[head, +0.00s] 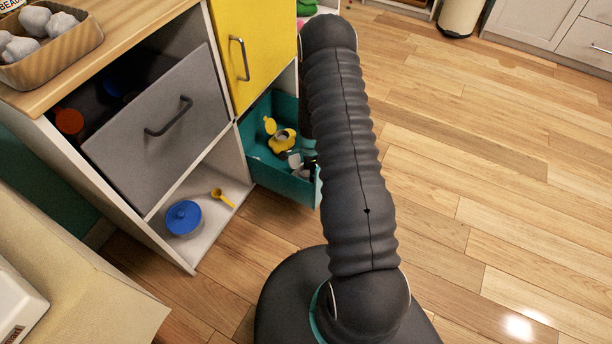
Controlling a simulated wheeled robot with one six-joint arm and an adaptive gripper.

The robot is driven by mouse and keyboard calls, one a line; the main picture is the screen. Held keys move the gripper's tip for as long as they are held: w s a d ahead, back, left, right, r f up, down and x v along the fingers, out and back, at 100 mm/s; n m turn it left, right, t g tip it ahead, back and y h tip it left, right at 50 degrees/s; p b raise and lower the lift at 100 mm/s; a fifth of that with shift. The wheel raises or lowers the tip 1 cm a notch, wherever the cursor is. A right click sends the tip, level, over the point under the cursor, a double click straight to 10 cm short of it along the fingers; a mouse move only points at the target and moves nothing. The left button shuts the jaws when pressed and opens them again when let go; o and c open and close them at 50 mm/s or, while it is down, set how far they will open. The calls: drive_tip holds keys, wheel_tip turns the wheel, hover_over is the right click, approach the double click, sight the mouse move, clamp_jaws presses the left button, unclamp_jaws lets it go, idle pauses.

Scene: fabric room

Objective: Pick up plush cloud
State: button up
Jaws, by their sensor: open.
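No plush cloud can be made out for certain. My gripper (301,168) shows only in part, small and dark, at the right side of the open teal drawer (262,160). It is open; my own arm hides much of it and that side of the drawer. A yellow toy (282,141) lies in the drawer to the left of my gripper. I cannot tell whether anything lies between the fingers.
A wicker basket (62,62) with pale grey lumps stands on the wooden top. A grey drawer (165,130) is pulled out below it. A blue pot (184,218) and a yellow spoon (222,197) lie on the lower shelf. The wooden floor (490,190) at right is clear.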

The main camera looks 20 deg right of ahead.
sight(306, 174)
drive_tip(key=shift+d+f, duration=0.15)
drive_tip(key=shift+f, duration=1.75)
drive_tip(key=shift+d+f, duration=0.1)
drive_tip(key=shift+f, duration=1.75)
drive_tip(key=shift+s, duration=0.1)
drive_tip(key=c, duration=0.9)
